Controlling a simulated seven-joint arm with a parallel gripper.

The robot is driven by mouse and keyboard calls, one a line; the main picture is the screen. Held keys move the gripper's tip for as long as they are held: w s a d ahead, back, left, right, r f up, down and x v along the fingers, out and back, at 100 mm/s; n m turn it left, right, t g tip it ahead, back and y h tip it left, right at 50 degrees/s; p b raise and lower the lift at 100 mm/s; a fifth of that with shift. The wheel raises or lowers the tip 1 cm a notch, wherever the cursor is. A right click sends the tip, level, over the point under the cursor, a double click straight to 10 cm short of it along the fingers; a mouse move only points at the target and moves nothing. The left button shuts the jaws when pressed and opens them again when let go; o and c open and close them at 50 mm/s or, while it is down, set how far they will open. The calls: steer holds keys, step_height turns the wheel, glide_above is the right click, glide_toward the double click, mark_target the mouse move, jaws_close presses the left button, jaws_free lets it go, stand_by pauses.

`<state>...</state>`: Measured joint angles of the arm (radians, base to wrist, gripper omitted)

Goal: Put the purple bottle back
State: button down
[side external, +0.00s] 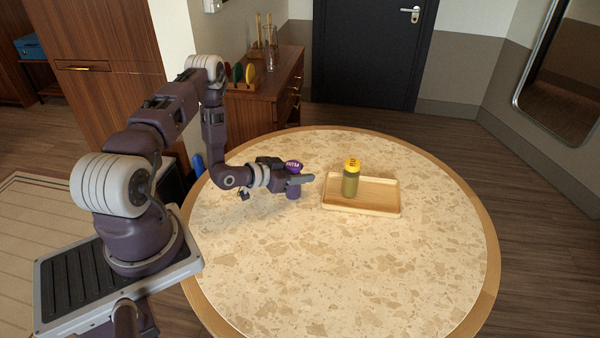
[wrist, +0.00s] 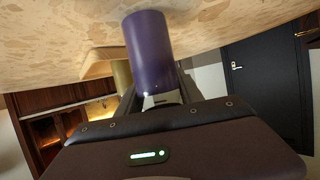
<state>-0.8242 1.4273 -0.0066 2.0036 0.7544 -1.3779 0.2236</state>
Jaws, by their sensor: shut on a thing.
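The purple bottle (side external: 293,184) is upright at the left of the wooden tray, apart from it. My gripper (side external: 296,180) is shut on the bottle, with its fingers level around the bottle's body. In the wrist view the purple bottle (wrist: 150,50) fills the space between the fingers, and its lower end points toward the table top. I cannot tell whether its base touches the table. The wooden tray (side external: 380,206) lies on the table and holds a yellow-capped bottle (side external: 351,180) toward its left side. The right part of the tray is bare.
The round speckled table (side external: 340,270) has wide free room in front of and right of the tray. A wooden cabinet (side external: 262,110) with a glass vessel (side external: 271,48) and coloured discs stands behind the table. A dark door (side external: 370,55) is at the back.

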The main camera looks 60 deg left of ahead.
steer(key=shift+f, duration=0.1)
steer(key=c, duration=0.8)
jaws_free()
steer(key=shift+o, duration=0.2)
